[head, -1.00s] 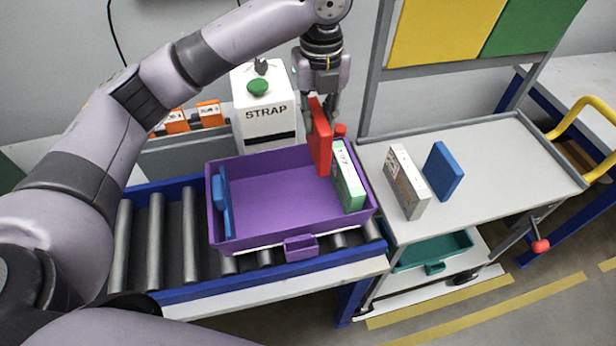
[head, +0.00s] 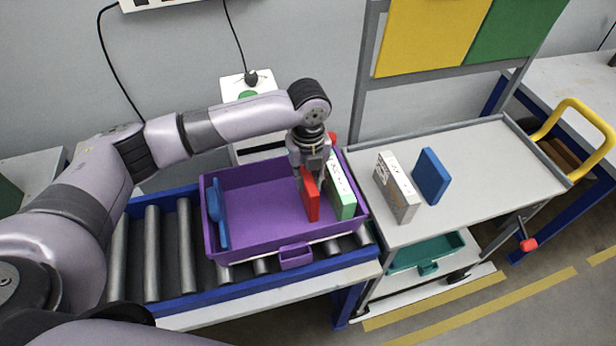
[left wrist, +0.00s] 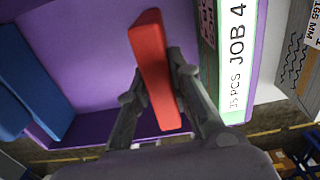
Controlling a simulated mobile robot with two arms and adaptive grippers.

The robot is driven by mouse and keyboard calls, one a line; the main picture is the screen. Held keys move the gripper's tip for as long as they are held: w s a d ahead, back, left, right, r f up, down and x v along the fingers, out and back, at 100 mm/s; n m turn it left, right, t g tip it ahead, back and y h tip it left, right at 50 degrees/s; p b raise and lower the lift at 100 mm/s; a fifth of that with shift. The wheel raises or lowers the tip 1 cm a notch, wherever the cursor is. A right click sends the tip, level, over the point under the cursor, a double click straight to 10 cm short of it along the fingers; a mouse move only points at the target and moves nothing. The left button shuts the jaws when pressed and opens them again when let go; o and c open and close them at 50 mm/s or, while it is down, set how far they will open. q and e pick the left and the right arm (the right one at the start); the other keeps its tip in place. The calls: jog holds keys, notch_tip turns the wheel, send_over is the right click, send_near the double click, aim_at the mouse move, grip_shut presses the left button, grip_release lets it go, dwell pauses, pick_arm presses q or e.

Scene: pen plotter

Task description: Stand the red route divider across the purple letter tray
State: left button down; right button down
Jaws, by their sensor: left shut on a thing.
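The red route divider (head: 311,197) is upright inside the purple letter tray (head: 262,243), towards its right side. My left gripper (head: 309,172) is shut on the divider from above; the left wrist view shows the divider (left wrist: 155,70) between the two fingers (left wrist: 156,95). I cannot tell whether its bottom edge touches the tray floor. A white and green box (head: 341,190) marked JOB 4 stands just right of the divider, in the tray. A blue divider (head: 217,212) stands along the tray's left wall. My right gripper is not in view.
The tray sits on a roller conveyor (head: 153,255) with blue rails. To the right, a grey cart top (head: 480,165) holds a white and grey box (head: 397,188) and a blue panel (head: 431,176). The tray's middle is clear.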

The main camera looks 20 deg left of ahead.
pick_arm(q)
jog(key=shift+f, duration=0.1)
jog(key=c, duration=1.5)
grip_release()
jog(key=shift+o, duration=0.2)
notch_tip(320, 180, up, 12)
jog(key=b, duration=0.2)
